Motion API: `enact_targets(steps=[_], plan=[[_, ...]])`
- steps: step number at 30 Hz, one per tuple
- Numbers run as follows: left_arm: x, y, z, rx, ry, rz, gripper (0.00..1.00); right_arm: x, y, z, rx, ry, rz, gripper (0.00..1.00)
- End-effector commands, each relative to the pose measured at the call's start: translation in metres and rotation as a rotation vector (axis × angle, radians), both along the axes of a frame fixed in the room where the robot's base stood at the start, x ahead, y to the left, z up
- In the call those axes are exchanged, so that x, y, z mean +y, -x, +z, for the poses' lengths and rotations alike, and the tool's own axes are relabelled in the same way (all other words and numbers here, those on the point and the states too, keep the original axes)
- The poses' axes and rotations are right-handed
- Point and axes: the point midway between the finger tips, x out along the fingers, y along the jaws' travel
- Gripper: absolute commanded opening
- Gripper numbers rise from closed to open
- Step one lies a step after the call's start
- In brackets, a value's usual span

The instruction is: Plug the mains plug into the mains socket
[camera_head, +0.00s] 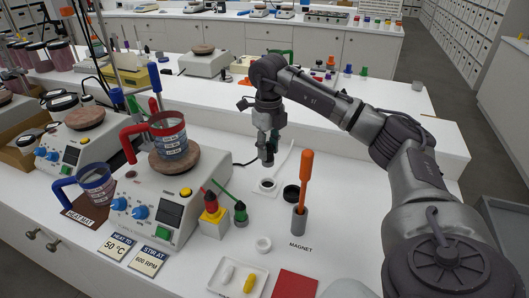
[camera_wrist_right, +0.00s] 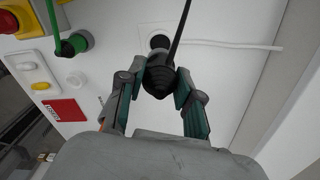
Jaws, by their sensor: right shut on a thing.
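My right gripper (camera_head: 267,150) points down over the bench and is shut on the black mains plug (camera_wrist_right: 160,77). The plug's dark ribbed body sits between the two fingers in the wrist view, with its black cable (camera_wrist_right: 181,22) running up out of the picture. The mains socket (camera_head: 267,184) is a round black recess on a white plate; it also shows in the wrist view (camera_wrist_right: 159,41), partly behind the plug. In the head view the plug hangs above the socket with a gap. The plug's pins are hidden. My left gripper is not in view.
Green (camera_head: 240,214) and red-and-yellow (camera_head: 211,207) stands and a hotplate stirrer (camera_head: 150,205) are to the left. A white cable (camera_wrist_right: 235,44) leaves the socket.

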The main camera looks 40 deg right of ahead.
Motion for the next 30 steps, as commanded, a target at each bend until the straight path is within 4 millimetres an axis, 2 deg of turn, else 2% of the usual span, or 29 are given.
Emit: enact_targets(steps=[3, 6, 14, 21, 30], plan=[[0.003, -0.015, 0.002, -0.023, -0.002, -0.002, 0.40, 0.000, 0.000, 0.001, 0.000, 0.000, 0.000, 0.00], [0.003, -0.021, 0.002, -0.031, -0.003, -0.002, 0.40, 0.000, 0.000, 0.001, 0.000, 0.000, 0.000, 0.00], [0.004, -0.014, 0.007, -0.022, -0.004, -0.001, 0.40, 0.000, 0.000, 0.002, 0.000, 0.000, 0.000, 0.00], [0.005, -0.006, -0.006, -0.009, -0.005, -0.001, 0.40, 0.000, 0.000, -0.017, 0.000, 0.000, 0.000, 0.00], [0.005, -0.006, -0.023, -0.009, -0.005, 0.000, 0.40, 0.000, 0.000, -0.047, 0.000, -0.001, 0.000, 0.00]])
